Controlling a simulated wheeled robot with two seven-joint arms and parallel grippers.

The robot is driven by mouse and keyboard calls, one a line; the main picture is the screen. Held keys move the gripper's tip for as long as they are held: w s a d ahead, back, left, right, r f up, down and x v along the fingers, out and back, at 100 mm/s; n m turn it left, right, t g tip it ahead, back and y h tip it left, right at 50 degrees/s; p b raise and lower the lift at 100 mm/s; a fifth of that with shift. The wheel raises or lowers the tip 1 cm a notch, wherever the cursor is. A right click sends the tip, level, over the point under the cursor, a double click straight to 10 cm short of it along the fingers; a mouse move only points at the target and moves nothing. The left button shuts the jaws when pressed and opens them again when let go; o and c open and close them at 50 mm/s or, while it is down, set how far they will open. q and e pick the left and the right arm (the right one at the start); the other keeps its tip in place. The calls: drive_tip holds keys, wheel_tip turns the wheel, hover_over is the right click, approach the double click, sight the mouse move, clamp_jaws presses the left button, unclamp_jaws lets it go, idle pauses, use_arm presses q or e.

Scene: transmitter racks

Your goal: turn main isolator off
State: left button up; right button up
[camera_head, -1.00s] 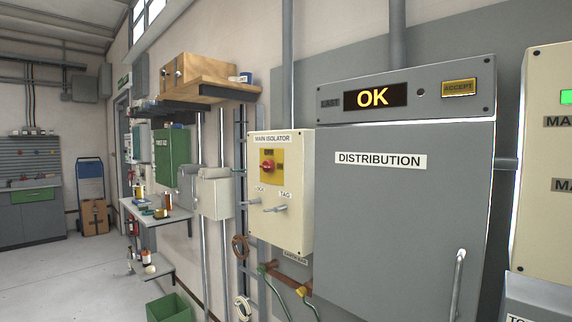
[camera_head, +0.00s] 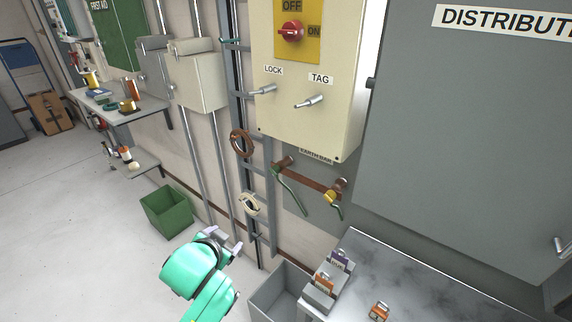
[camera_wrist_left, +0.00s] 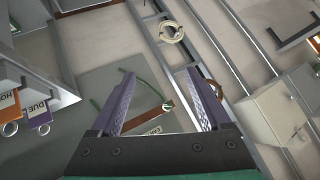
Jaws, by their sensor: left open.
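The main isolator is a cream wall box (camera_head: 310,120) at the upper middle of the head view. Its red rotary knob (camera_head: 292,31) sits on a yellow plate (camera_head: 291,56) marked OFF above and ON to the right. Two metal pegs labelled LOCK (camera_head: 263,90) and TAG (camera_head: 310,101) stick out below. My left gripper (camera_head: 229,244) is low in the head view, below and left of the box, and empty. In the left wrist view its purple fingers (camera_wrist_left: 165,95) are spread apart. The knob is not seen in that view. My right gripper is not in view.
A grey distribution cabinet (camera_head: 455,130) stands to the right. Below are a bench (camera_head: 400,275) with tag holders, a grey bin (camera_head: 278,292), and an earth bar (camera_head: 310,180). A green crate (camera_head: 166,212) sits on the floor at left, where floor is open.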

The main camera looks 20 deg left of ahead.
use_arm(q)
drive_tip(key=w+d+r+m+t, duration=0.1)
drive_tip(key=w+r+m+t, duration=0.2)
drive_tip(key=r, duration=0.6)
drive_tip(key=w+d+r+m+t+h, duration=0.1)
drive_tip(key=w+r+t, duration=0.25)
drive_tip(key=r, duration=0.55)
drive_tip(key=w+d+r+m+t, duration=0.1)
drive_tip(key=w+r+m+t, duration=0.15)
drive_tip(key=r+t, duration=0.45)
drive_tip(key=s+d+r+m+g+h, duration=0.25)
drive_tip(key=d+r+m+h, duration=0.25)
drive_tip(key=r+m+h, duration=0.4)
drive_tip(key=s+d+r+m+g+h, duration=0.1)
drive_tip(key=s+d+r+m+h, duration=0.2)
drive_tip(key=d+r+m+h, duration=0.55)
drive_tip(key=m+g+y, duration=0.3)
drive_tip(key=m+y, duration=0.7)
drive_tip(key=m, duration=0.3)
approach(285, 34)
drive_tip(key=shift+h, duration=0.35)
drive_tip(key=p+x, duration=0.9)
drive_tip(key=shift+w+a+r, duration=0.1)
drive_tip(key=shift+w, duration=0.15)
drive_tip(key=shift+w+f, duration=0.2)
clamp_jaws()
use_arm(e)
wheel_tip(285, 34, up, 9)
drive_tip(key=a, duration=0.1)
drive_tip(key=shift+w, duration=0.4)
